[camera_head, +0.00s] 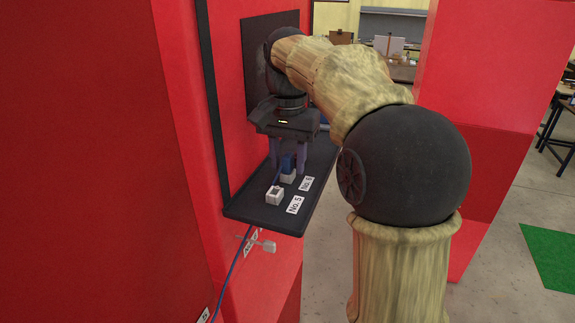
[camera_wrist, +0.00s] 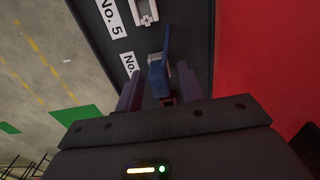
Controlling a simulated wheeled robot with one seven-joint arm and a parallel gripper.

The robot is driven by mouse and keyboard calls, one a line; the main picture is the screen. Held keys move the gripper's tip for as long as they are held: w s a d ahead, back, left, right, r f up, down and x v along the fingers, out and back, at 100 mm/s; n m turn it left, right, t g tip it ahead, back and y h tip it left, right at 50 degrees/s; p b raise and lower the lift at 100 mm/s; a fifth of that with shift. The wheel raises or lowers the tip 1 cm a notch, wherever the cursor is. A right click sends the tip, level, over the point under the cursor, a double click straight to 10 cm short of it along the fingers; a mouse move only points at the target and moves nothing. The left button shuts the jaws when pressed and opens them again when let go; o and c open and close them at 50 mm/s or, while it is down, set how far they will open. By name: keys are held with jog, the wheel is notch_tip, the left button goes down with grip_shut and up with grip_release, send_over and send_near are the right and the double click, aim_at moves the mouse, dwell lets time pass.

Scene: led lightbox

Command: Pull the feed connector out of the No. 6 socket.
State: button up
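The blue feed connector (camera_head: 288,162) sits upright in a white socket (camera_head: 287,179) on the dark shelf. The label (camera_head: 306,184) beside this socket is too small to read surely in the head view, and the wrist view shows only "No." on it (camera_wrist: 128,63). My gripper (camera_head: 288,164) points down over the connector, with one purple finger on each side. In the wrist view, the blue connector (camera_wrist: 158,78) stands between the two fingers (camera_wrist: 160,85). Narrow gaps show beside it, so the gripper looks open around it.
An empty-looking white socket (camera_head: 275,195) with the label "No. 5" (camera_head: 295,205) stands nearer on the same shelf (camera_head: 244,209). A blue cable (camera_head: 232,268) hangs below the shelf. Red walls (camera_head: 110,150) rise at the left and behind.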

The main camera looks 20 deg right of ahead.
grip_shut()
jog(key=shift+r, duration=0.15)
jog(key=shift+w+a+r+p, duration=0.1)
jog(key=shift+w+r+p, duration=0.05)
jog(key=shift+r+p, duration=0.6)
jog(key=shift+d+r+p, duration=0.2)
jog(key=shift+r+p, duration=0.25)
jog(key=shift+p, duration=0.2)
jog(key=shift+s, duration=0.2)
jog(key=shift+a, duration=0.1)
